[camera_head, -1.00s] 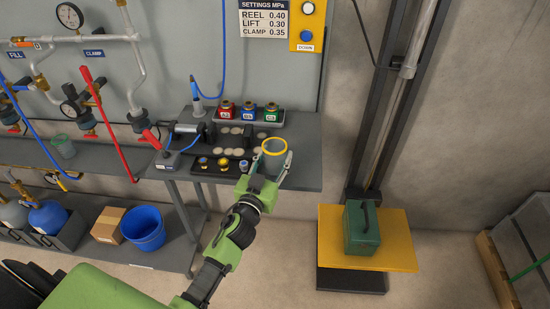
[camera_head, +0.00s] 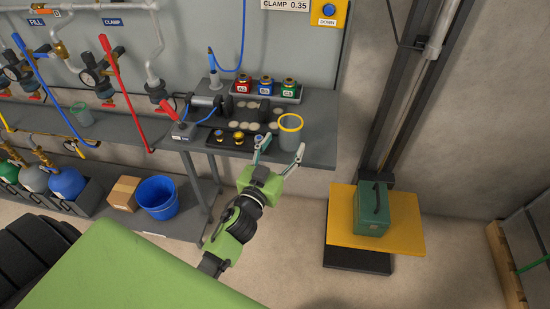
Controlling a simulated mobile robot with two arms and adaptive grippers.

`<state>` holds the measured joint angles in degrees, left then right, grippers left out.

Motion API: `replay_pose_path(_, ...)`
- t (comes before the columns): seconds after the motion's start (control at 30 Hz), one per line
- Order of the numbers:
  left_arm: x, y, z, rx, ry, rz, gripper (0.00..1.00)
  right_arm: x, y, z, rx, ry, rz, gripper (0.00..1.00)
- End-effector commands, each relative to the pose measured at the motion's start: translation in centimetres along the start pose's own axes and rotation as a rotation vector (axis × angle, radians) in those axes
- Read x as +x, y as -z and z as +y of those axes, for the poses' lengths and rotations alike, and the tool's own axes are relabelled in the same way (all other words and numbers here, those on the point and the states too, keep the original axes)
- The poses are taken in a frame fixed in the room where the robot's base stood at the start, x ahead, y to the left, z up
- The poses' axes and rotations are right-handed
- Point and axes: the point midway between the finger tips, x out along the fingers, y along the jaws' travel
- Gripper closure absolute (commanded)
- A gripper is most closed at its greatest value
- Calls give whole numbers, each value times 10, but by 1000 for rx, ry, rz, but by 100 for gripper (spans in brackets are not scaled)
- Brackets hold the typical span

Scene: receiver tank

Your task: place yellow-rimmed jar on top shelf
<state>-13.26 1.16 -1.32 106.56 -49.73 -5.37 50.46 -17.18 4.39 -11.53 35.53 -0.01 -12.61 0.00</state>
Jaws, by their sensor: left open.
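The yellow-rimmed jar (camera_head: 290,136), a grey see-through cup with a yellow ring at its top, stands upright on the dark grey top shelf (camera_head: 318,150) near its right end. My left gripper (camera_head: 280,152) is open just in front of the jar, on the near side. Its two fingers are spread and nothing is held between them. I cannot tell whether a fingertip still touches the jar. My right gripper is not in view.
Red, blue and green canisters (camera_head: 266,88) stand in a rack behind the jar. A tray with small knobs (camera_head: 238,138) lies to its left. A green-rimmed jar (camera_head: 81,114) stands far left. A blue bucket (camera_head: 158,198) is below. A green case (camera_head: 371,210) sits on a yellow platform (camera_head: 408,235).

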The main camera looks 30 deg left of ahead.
Motion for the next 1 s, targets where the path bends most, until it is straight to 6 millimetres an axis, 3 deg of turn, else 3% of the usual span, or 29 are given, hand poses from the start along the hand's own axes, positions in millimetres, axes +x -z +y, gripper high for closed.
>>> replay_pose_path(0.1,-27,-1,0,-3,1,-2,41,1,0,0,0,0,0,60)
replay_pose_path(0.3,-54,-1,0,-1,0,-1,41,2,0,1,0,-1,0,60)
replay_pose_path(0.73,-63,-6,1,0,-2,-10,41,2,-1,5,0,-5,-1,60)
replay_pose_path(0.77,-63,-13,2,1,-3,-23,41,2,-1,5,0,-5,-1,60)
replay_pose_path(0.87,-65,-60,7,3,-13,-112,41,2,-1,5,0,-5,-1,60)
replay_pose_path(0.97,-77,-141,17,9,-33,-265,41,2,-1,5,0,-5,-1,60)
replay_pose_path(1.0,-87,-179,20,16,-42,-340,41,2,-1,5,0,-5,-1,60)
